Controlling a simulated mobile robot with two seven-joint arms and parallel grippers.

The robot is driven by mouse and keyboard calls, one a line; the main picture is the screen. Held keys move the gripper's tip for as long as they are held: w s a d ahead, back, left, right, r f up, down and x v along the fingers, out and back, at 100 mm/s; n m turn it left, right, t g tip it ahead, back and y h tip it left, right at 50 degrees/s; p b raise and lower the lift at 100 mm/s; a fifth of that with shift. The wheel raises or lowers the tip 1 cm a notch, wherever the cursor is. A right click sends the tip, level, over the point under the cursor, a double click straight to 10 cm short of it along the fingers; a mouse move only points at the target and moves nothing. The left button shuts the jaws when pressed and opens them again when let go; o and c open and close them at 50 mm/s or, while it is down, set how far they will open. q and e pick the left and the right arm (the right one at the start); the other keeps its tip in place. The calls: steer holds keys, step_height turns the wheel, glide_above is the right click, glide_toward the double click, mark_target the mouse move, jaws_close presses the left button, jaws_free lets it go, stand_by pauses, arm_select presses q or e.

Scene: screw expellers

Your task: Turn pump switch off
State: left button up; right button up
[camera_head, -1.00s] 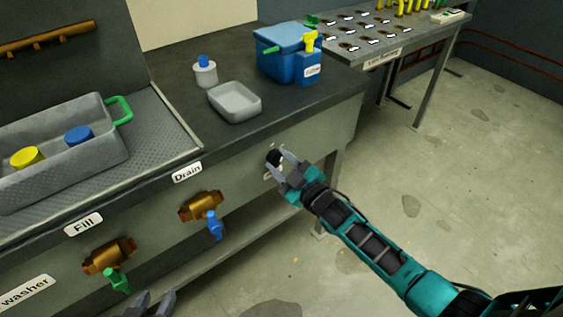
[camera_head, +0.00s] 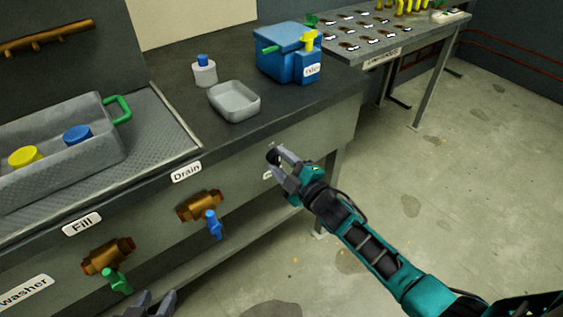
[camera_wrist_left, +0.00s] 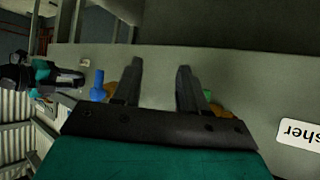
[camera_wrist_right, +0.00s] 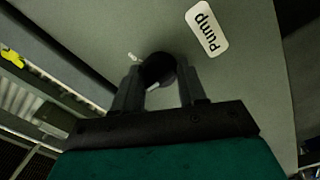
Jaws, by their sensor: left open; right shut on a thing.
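The pump switch is a round black knob (camera_wrist_right: 158,70) on the grey front panel, beside a white label reading "Pump" (camera_wrist_right: 207,30) in the right wrist view. A white mark shows on the knob's lower edge. My right gripper (camera_wrist_right: 160,88) has its fingers on either side of the knob and is shut on it. In the head view the knob (camera_head: 273,156) shows between the fingertips of the right gripper (camera_head: 281,166), which partly cover it. My left gripper (camera_wrist_left: 160,75) is open and empty in front of the panel. Its fingers (camera_head: 153,303) show at the bottom of the head view.
Below the bench edge are a brass valve with a blue handle (camera_head: 214,224) under "Drain" and one with a green handle (camera_head: 117,281) under "Fill". A grey tray (camera_head: 250,104), a small white pot (camera_head: 204,75) and a blue box (camera_head: 281,62) stand on the bench. Floor at right is clear.

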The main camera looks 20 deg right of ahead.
arm_select(q)
steer(key=shift+a+f, duration=0.1)
steer(key=shift+a, duration=0.05)
arm_select(e)
steer(key=o, duration=1)
steer(key=shift+o, duration=0.2)
arm_select(q)
steer(key=shift+s+a+r+p, duration=0.15)
steer(key=shift+a+r+p, duration=0.2)
steer(key=shift+p, duration=0.5)
arm_select(e)
steer(key=v, duration=1.3)
steer(key=shift+a, duration=0.1)
